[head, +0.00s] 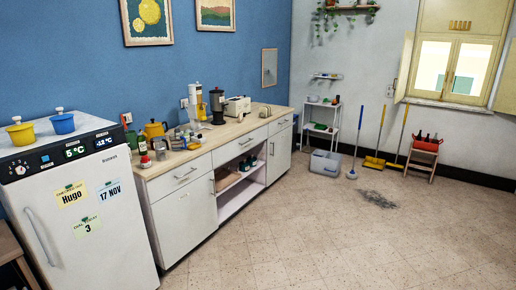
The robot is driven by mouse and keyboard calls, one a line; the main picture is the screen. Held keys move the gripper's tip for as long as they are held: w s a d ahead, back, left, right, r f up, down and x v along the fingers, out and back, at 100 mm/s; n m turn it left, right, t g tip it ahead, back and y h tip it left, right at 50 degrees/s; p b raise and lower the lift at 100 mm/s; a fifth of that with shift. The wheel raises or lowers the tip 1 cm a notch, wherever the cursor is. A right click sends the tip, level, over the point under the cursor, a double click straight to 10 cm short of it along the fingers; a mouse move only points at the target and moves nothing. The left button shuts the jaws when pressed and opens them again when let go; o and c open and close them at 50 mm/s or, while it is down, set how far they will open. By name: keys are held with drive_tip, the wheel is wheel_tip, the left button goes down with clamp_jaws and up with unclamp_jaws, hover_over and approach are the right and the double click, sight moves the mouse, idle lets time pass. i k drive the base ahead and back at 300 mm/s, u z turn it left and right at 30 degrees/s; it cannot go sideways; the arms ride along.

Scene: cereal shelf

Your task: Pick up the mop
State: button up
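The mop (356,146) leans upright against the far wall, right of centre in the head view. My gripper is not in this view.
A stool (420,158) holds a red crate of bottles. A counter (188,205) and fridge (88,220) line the left. Open floor (300,235), with a dark patch (377,199), lies in front.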

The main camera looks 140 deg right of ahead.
sight(352, 175)
drive_tip(key=z, duration=2.95)
drive_tip(key=i, duration=0.1)
drive_tip(key=z, duration=2.75)
